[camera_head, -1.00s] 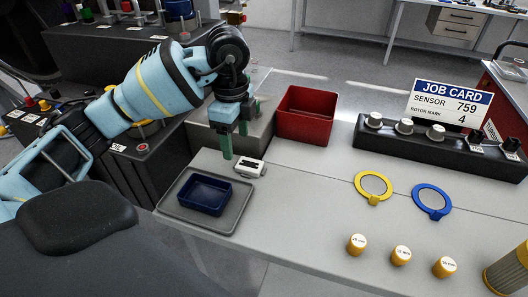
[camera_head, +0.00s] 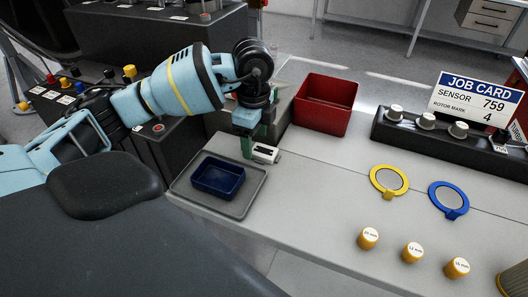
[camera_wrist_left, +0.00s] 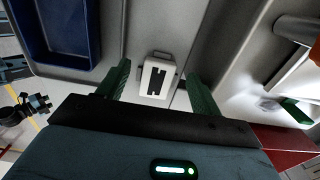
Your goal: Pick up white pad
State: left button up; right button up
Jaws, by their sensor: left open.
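The white pad (camera_head: 264,153) is a small white block with a dark slotted mark, lying on the grey bench just right of the grey tray. My left gripper (camera_head: 257,143) points down beside it, its green fingers open and partly in front of the pad's far side. In the left wrist view the pad (camera_wrist_left: 157,80) shows in the gap between the two spread green fingers (camera_wrist_left: 158,78), with space on both sides. I cannot tell whether the fingers reach down to its height. My right gripper is in neither view.
A blue bin (camera_head: 217,190) sits on the grey tray (camera_head: 236,207) left of the pad. A red bin (camera_head: 324,122) stands behind on the right. Yellow (camera_head: 374,183) and blue (camera_head: 434,203) rings and several yellow caps lie further right. Bench between is clear.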

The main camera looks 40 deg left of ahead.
aim_at(255, 148)
pick_arm(q)
jog(key=shift+f, duration=0.95)
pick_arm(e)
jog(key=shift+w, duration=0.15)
pick_arm(q)
jog(key=c, duration=1.1)
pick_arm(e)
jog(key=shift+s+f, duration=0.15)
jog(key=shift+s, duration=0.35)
pick_arm(q)
jog(key=shift+o, duration=0.2)
